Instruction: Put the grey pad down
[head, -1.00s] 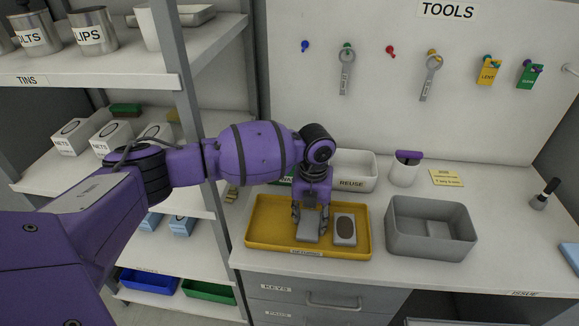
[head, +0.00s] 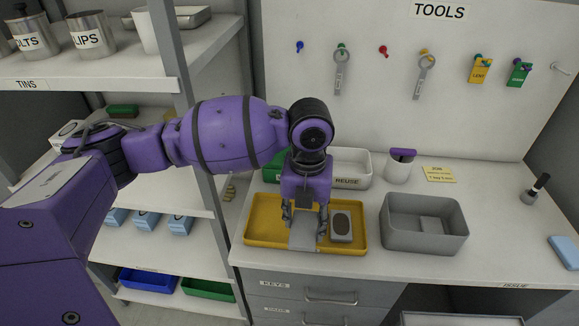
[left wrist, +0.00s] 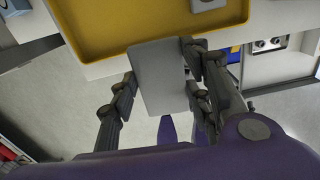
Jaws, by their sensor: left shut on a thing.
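The grey pad (head: 303,237) is a flat plain rectangle held between the fingers of my left gripper (head: 305,222). It overlaps the front part of the yellow tray (head: 262,236) in the head view. In the left wrist view the pad (left wrist: 158,78) shows large between the fingers (left wrist: 160,92), partly over the tray's edge (left wrist: 105,47) and partly over the floor beyond, so it looks raised. My right gripper is not in view.
A grey block with a dark oval (head: 341,226) lies in the tray, just right of the pad. A grey bin (head: 425,243) stands to the right, with a grey flat shape inside. The counter right of the bin is mostly clear.

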